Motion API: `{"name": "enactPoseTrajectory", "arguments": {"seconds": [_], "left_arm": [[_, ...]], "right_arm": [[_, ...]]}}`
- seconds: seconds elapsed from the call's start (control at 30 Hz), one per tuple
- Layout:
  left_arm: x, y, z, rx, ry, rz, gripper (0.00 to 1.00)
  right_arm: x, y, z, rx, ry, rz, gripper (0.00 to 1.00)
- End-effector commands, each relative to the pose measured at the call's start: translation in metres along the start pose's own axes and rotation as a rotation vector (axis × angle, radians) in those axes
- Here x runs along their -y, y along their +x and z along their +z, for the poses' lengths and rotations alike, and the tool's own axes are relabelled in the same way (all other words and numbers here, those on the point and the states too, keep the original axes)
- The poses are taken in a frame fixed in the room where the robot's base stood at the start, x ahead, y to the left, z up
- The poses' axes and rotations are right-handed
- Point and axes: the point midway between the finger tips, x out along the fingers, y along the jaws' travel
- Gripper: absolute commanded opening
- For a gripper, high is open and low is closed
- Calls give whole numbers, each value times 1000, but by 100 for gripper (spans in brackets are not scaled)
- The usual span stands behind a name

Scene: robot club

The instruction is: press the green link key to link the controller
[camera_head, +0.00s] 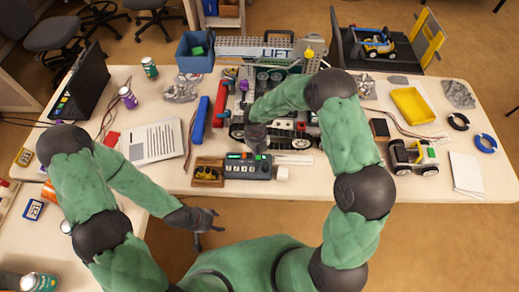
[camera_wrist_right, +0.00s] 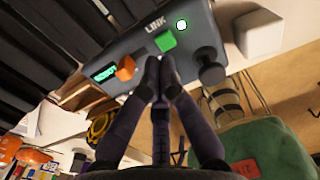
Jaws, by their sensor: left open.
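The controller (camera_head: 240,172) is a dark grey box at the front edge of the table. In the right wrist view the controller (camera_wrist_right: 140,48) shows the word LINK, a green link key (camera_wrist_right: 165,41), a small white-lit lamp with a green rim (camera_wrist_right: 181,25), an orange knob, a black knob and a green display. My right gripper (camera_wrist_right: 159,62) has its fingertips together just beside the green key; I cannot tell whether they touch it. In the head view my right gripper (camera_head: 257,146) is over the controller and hides part of it. My left gripper (camera_head: 205,220) is open and empty, in front of the table.
A white cube (camera_head: 282,174) stands right of the controller and a wooden holder (camera_head: 208,172) left of it. A tracked robot (camera_head: 292,141) stands behind.

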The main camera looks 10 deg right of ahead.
Motion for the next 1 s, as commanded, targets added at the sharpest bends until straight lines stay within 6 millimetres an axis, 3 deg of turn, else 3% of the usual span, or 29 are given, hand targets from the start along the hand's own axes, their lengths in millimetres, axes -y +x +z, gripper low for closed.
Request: {"name": "enactPoseTrajectory", "arguments": {"seconds": [0.1,0.4,0.6,1.0], "left_arm": [[-2,-6,0,0,0,0,56],[-5,-14,1,0,-1,0,56],[-6,-16,1,0,0,0,56],[-6,-16,1,0,0,0,56]], "right_arm": [[0,-31,3,6,2,2,0],[0,-83,4,7,1,2,0],[0,-97,4,6,2,2,0],[0,-99,4,6,2,2,0]]}}
